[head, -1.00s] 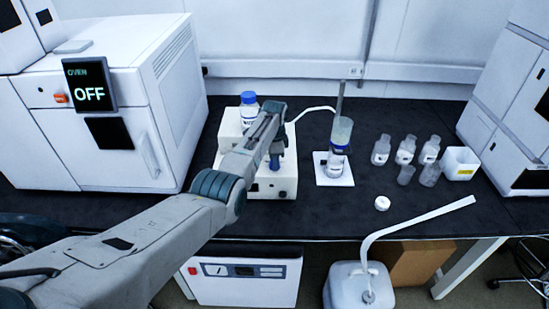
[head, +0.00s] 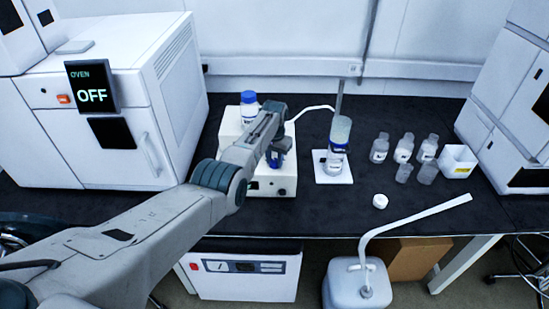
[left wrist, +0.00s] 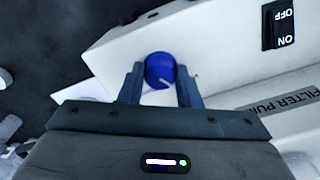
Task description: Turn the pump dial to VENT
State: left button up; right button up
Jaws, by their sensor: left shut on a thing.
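The filter pump (head: 229,127) is a white box on the black bench, partly covered by my left arm in the head view. In the left wrist view its white body (left wrist: 215,45) carries a blue round dial (left wrist: 160,71) with a pale pointer mark. My left gripper (left wrist: 161,82) has one finger on each side of the dial and is shut on it. In the head view my left gripper (head: 276,158) is at the pump, and the dial is hidden there. The dial's position labels, including VENT, are not readable. My right gripper is not in view.
An ON/OFF switch (left wrist: 284,24) is on the pump. A filter flask (head: 335,160) stands on a white plate right of the pump, joined by a tube. A blue-capped bottle (head: 249,108) stands behind my arm. Several small bottles (head: 403,149) stand farther right. The oven (head: 160,95) is at left.

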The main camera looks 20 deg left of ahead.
aim_at(275, 161)
pick_arm(q)
jog(key=shift+n, duration=1.5)
jog(key=o, duration=1)
jog(key=shift+c, duration=0.2)
jog(key=shift+r, duration=0.1)
notch_tip(275, 161, up, 11)
jog(key=b, duration=0.1)
jog(key=shift+f, duration=0.2)
